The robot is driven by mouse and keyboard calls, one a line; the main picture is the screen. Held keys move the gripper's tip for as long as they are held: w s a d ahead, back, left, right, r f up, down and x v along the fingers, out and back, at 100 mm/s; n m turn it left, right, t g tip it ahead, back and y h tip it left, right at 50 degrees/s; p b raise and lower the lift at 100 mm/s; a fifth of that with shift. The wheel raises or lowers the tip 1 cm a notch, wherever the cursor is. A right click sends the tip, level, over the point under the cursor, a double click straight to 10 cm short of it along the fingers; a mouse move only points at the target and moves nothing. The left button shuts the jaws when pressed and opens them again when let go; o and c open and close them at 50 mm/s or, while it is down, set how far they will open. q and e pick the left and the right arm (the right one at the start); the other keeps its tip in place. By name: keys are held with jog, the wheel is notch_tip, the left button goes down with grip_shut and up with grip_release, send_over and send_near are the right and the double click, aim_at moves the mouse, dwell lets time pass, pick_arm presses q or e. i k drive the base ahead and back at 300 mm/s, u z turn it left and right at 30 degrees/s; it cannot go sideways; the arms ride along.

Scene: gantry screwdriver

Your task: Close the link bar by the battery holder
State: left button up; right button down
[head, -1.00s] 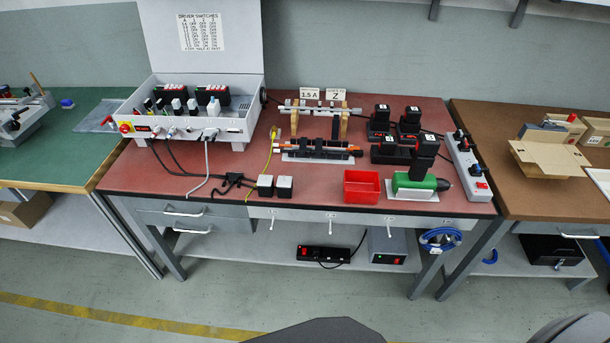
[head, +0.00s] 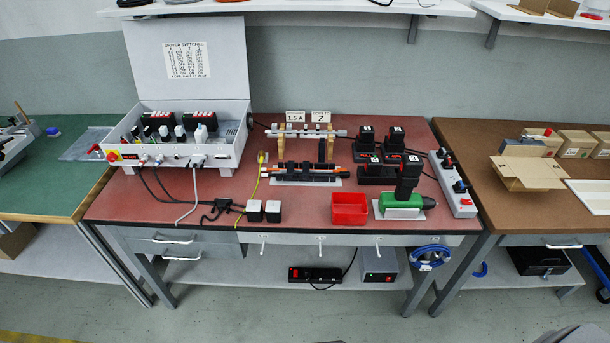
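A silver bar (head: 308,133) lies across wooden supports at the back middle of the red bench, beside the signs "1.5 A" (head: 295,117) and "Z" (head: 321,117). In front of it, a black holder (head: 300,171) with orange parts sits on a pale plate. Black battery packs (head: 376,173) stand in holders to the right. I cannot tell which part is the link bar or whether it is open; it is too small here. Neither of my grippers is in view.
A grey switch box (head: 185,150) with an open lid stands at the back left, its cables trailing forward.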

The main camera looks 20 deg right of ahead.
aim_at(322, 145)
jog(key=z, duration=1.75)
jog(key=i, duration=0.8)
jog(key=u, duration=1.25)
